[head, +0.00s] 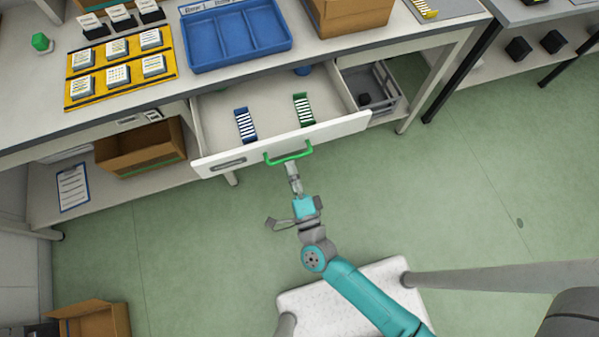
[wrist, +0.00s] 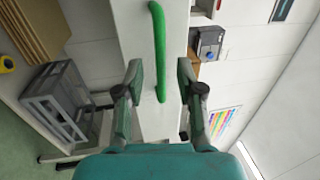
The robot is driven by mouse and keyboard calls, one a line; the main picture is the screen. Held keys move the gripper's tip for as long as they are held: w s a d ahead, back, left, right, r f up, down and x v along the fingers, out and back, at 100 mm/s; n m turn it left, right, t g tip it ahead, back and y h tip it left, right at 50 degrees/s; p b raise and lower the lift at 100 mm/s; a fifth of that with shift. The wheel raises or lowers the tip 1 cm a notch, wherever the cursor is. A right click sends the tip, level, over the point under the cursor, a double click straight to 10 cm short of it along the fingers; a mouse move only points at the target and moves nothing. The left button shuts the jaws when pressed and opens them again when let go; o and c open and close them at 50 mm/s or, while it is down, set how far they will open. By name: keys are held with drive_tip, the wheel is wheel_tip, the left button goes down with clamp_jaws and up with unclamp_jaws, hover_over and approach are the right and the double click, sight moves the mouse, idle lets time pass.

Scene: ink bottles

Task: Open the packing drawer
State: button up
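The packing drawer (head: 345,126) is a white drawer under the workbench, and it stands pulled out with its inside showing. Its green bar handle (head: 288,156) is on the front panel. A blue rack (head: 245,125) and a green rack (head: 303,110) with white strips lie inside. My gripper (head: 292,168) is just in front of the handle. In the wrist view my gripper (wrist: 160,72) is open, its two fingers apart. The green handle (wrist: 158,45) shows between and beyond them, with a gap on each side.
A blue divided tray (head: 238,40), a cardboard box (head: 345,14) and a yellow mat (head: 78,92) with white-topped blocks are on the bench. A grey crate (head: 385,85) is right of the drawer. An open carton (head: 140,150) is on the lower shelf. The green floor in front is mostly clear.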

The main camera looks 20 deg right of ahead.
drive_tip(key=s+f, duration=0.1)
drive_tip(key=s, duration=0.7)
drive_tip(key=shift+s+d+f, duration=0.15)
drive_tip(key=shift+f, duration=0.15)
drive_tip(key=s+d+r+n+g, duration=0.2)
drive_tip(key=s+d+r+n, duration=0.3)
drive_tip(key=s+r+n, duration=0.2)
drive_tip(key=s+d+r+n+g, duration=0.3)
drive_tip(key=s+d+r+n, duration=0.3)
drive_tip(key=s+n, duration=0.4)
drive_tip(key=shift+s+r+n+h, duration=0.3)
drive_tip(key=shift+s+r+h, duration=0.1)
drive_tip(key=shift+s, duration=0.75)
